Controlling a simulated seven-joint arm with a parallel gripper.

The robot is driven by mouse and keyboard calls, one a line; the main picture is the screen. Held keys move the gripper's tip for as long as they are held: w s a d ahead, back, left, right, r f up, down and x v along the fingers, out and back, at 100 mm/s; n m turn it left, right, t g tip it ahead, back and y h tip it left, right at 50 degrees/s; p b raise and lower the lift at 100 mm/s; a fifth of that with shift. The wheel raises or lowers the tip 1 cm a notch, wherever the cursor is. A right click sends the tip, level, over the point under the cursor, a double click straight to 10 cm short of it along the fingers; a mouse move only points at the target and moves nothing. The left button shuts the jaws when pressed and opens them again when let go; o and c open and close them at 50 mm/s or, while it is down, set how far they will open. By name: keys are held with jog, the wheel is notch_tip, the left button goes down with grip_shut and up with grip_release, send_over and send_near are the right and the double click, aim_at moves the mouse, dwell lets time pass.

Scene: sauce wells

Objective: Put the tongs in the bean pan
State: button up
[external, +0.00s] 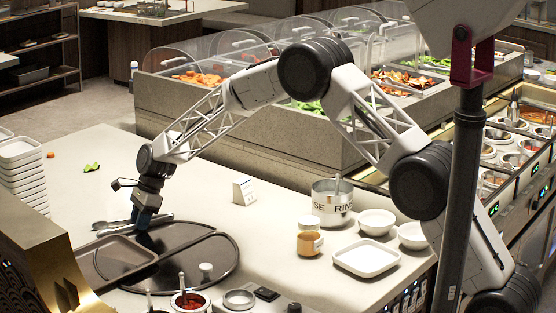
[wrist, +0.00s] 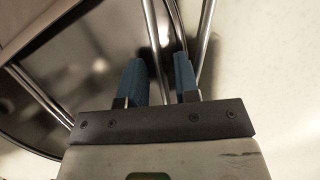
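The tongs (external: 150,219) are shiny metal and lie by the far edge of a round dark tray (external: 222,262). In the wrist view their metal rods (wrist: 207,40) run up and away past my fingers. My gripper (external: 140,218) points down at the tongs. In the wrist view its two blue fingers (wrist: 160,78) stand apart, with a thin metal rod between them and another rod just right of the right finger. No grip on the tongs shows. I cannot tell which container is the bean pan; no beans are clearly visible.
A rectangular dark pan (external: 112,262) sits at the round tray's left. A red sauce pot (external: 188,301), a jar (external: 310,240), a steel rinse pot (external: 332,203), white bowls (external: 376,222) and a white square dish (external: 366,259) stand rightward. Stacked white dishes (external: 22,170) are left. The counter behind is mostly clear.

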jog(key=v, duration=1.2)
jog(key=shift+r, duration=0.15)
dwell(0.9)
